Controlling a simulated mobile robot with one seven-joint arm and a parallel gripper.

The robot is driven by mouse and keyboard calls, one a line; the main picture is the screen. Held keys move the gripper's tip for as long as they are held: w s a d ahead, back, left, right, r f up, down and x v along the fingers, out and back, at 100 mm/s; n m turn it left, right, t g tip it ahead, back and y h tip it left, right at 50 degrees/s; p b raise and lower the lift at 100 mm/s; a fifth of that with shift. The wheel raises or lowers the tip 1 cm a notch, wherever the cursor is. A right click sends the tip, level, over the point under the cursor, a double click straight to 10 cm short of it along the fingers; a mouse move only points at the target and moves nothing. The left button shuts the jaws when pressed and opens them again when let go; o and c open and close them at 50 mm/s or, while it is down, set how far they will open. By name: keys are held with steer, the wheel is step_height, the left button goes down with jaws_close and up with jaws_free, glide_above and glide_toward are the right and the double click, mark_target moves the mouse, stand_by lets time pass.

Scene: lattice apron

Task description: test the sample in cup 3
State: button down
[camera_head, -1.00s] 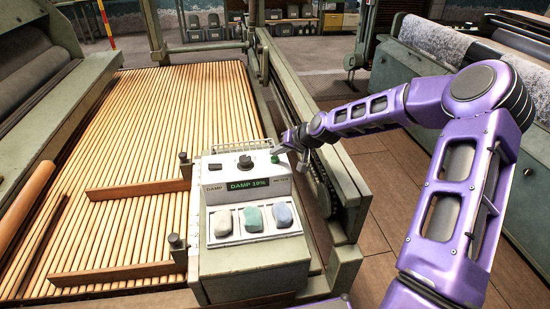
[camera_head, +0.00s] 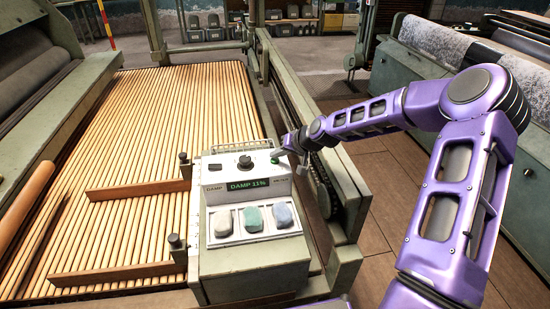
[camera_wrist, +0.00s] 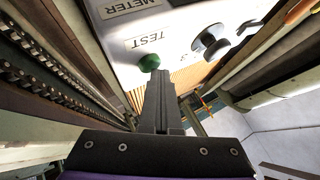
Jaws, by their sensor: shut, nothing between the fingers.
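The meter box (camera_head: 250,250) stands at the lower middle of the head view. Its display (camera_head: 248,184) appears to read DAMP 11%, though the digits are small. Three cups on its front hold a whitish sample (camera_head: 223,223), a green sample (camera_head: 253,219) and a blue sample (camera_head: 283,215). A black selector knob (camera_head: 245,161) sits on top, and shows in the wrist view (camera_wrist: 211,41) beside a small digit like a 3. My gripper (camera_head: 281,153) is shut and empty, its tips at the green TEST button (camera_wrist: 149,62). I cannot tell whether they touch it.
A roller-slatted lattice (camera_head: 165,150) with wooden bars fills the left. A green machine rail (camera_head: 315,140) with a chain runs close beside my gripper. A wire rack (camera_head: 240,147) edges the box's back. Open floor (camera_head: 385,195) lies to the right.

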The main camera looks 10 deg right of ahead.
mark_target(277, 162)
steer(key=shift+r, duration=0.15)
steer(key=shift+r+p, duration=0.7)
steer(key=shift+r, duration=0.1)
steer(key=shift+r+p, duration=1.75)
steer(key=shift+r, duration=0.75)
